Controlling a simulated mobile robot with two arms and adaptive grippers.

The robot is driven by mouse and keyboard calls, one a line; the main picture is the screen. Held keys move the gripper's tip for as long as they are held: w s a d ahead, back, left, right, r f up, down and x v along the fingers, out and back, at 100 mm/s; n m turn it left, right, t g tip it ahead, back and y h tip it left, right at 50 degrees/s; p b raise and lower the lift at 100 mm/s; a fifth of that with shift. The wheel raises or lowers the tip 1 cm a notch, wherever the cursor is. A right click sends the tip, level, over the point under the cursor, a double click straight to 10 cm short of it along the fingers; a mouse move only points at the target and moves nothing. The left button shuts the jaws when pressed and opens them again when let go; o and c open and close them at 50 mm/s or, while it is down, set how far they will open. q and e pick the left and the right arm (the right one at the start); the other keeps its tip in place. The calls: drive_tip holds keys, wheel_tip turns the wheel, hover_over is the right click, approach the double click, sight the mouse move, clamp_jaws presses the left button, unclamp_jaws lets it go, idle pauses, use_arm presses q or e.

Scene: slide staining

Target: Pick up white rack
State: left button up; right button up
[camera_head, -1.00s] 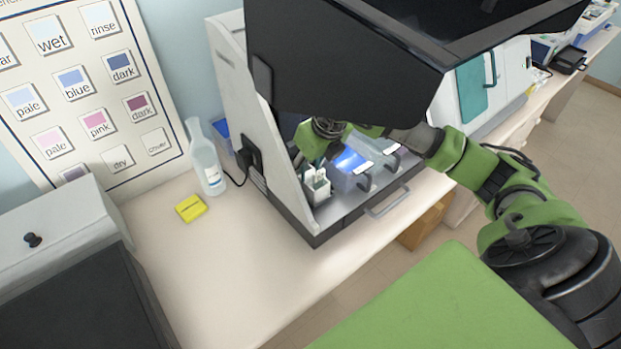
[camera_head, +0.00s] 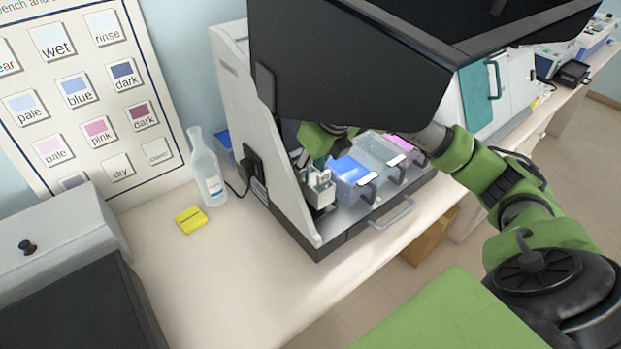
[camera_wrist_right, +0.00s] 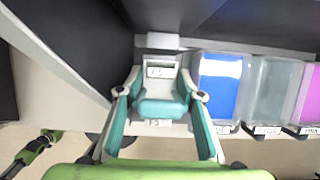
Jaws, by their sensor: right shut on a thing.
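The white rack (camera_head: 320,194) is a small upright holder at the front left inside the open hooded cabinet, left of the blue bath. My right gripper (camera_head: 317,164) reaches in under the hood and is shut on the rack's upper part from above. In the right wrist view the teal fingers of my right gripper (camera_wrist_right: 159,88) close around the white rack (camera_wrist_right: 160,64), which shows a small label between them. Its lower part is partly hidden there. I cannot tell whether the rack touches the cabinet floor. My left gripper is not seen.
A blue bath (camera_head: 350,171) stands right beside the rack, then a clear one (camera_head: 383,152) and a pink one (camera_wrist_right: 310,95). The dark hood (camera_head: 345,75) hangs above and the cabinet's side wall (camera_head: 262,130) is close on the left. A bottle (camera_head: 207,170) and yellow block (camera_head: 190,219) stand outside.

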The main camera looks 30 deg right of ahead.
sight(311, 175)
drive_tip(key=shift+r+b, duration=0.65)
drive_tip(key=shift+r, duration=1.3)
drive_tip(key=s+d+b, duration=0.1)
drive_tip(key=s+b, duration=1.3)
drive_tip(key=s, duration=0.5)
drive_tip(key=shift+s+d, duration=0.2)
drive_tip(key=shift+s, duration=0.05)
